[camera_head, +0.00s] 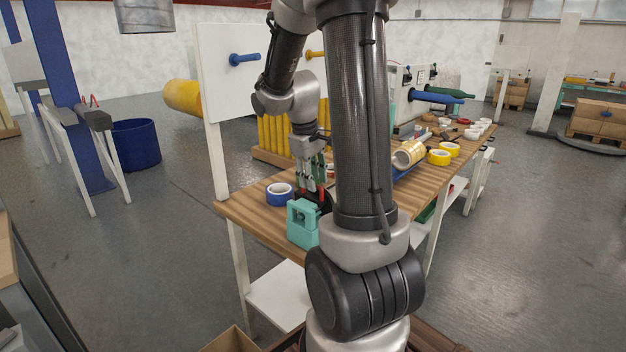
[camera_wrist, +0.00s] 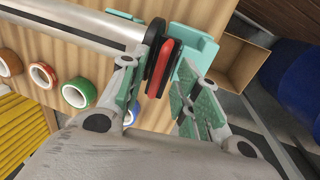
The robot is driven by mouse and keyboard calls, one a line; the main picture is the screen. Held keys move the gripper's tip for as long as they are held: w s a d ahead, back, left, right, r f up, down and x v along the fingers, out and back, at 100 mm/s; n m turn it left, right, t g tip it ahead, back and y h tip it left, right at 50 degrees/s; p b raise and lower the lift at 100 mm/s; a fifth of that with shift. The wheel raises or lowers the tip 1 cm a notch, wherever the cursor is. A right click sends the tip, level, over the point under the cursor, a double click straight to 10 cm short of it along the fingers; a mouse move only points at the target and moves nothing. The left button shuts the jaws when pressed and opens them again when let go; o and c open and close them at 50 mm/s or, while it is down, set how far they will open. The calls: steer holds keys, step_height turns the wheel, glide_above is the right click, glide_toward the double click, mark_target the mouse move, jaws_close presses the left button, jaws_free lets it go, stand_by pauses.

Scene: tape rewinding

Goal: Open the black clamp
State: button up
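The black clamp (camera_wrist: 152,48), a dark rounded piece with a red lever (camera_wrist: 160,72), sits at the end of a steel shaft (camera_wrist: 75,22) beside a teal fixture (camera_wrist: 192,42) in the wrist view. My gripper (camera_wrist: 158,75) is open, with one green-padded finger on each side of the red lever. I cannot tell whether either finger touches it. In the head view my gripper (camera_head: 314,185) points down over the table's near end, just behind the teal fixture (camera_head: 303,224). A dark part of the clamp shows there, mostly hidden by my arm and gripper.
A blue tape roll (camera_head: 279,192) lies on the wooden table (camera_head: 250,212), left of my gripper. Tape rolls, including a green one (camera_wrist: 79,92), line the left of the wrist view. A white panel (camera_head: 232,75) rises behind. A cardboard box (camera_wrist: 238,62) stands below the table edge.

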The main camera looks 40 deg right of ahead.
steer(key=shift+d+f, duration=0.1)
steer(key=shift+f, duration=0.3)
jaws_close()
